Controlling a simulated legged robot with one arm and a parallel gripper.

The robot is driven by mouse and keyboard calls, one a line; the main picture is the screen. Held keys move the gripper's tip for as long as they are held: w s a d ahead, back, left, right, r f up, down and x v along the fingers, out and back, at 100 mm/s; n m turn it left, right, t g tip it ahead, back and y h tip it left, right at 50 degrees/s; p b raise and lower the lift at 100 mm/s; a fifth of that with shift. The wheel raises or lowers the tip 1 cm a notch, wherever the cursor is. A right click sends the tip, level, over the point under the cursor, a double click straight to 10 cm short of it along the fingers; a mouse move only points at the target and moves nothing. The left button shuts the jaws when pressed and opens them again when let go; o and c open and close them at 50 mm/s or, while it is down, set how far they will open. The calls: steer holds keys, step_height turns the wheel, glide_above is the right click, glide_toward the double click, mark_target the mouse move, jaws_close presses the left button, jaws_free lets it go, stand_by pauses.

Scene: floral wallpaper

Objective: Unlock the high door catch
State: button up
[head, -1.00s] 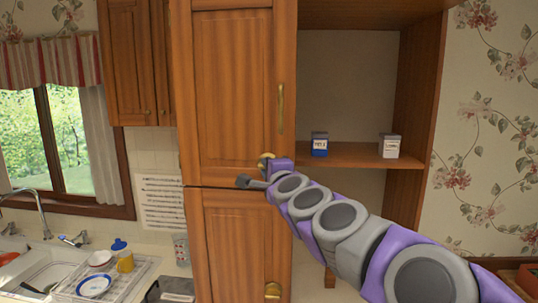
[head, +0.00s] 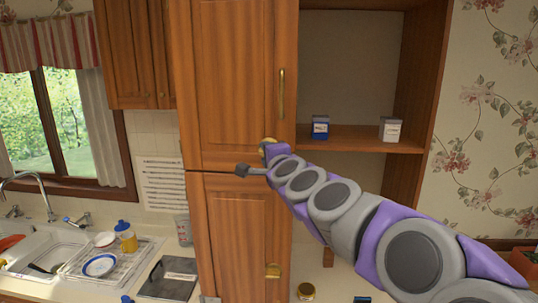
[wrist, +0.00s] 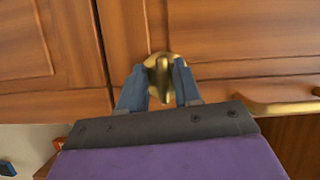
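The high door catch is brass, at the lower right corner of the upper wooden door (head: 228,85). In the wrist view the high catch (wrist: 164,72) sits at the seam between the doors, its knob pointing down. My gripper (wrist: 160,82) has one blue finger on each side of it, close against the brass, and appears shut on it. In the head view my gripper (head: 266,155) is at the catch, which is mostly hidden behind it; a little brass shows above. The upper door looks closed.
A long brass handle (head: 281,93) is on the upper door. Open shelves (head: 345,139) with two small boxes are to the right. The sink (head: 30,255), dish rack (head: 85,268) and counter are at left. My arm crosses the lower right.

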steer(key=shift+o, duration=0.4)
steer(key=shift+a, duration=0.1)
steer(key=shift+s, duration=0.1)
steer(key=v, duration=1.7)
steer(key=s+a+f+n+g+b, duration=0.1)
steer(key=s+f+n+g+b, duration=0.35)
steer(key=f, duration=0.85)
steer(key=s+f+n+g+b, duration=0.2)
steer(key=s+f+n+g, duration=0.35)
steer(key=s+f, duration=0.6)
steer(key=s+d+f+n+g+h+b, duration=0.1)
steer(key=s+d+f+g+h+b, duration=0.1)
steer(key=s+d+f, duration=0.5)
steer(key=s+d+f+n+g+h+b, duration=0.2)
steer(key=s+d+f+g, duration=0.4)
steer(key=s+f, duration=0.5)
steer(key=shift+d+f+h+b, duration=0.3)
steer(key=shift+d+h+b, duration=0.25)
steer(key=shift+d+h, duration=0.35)
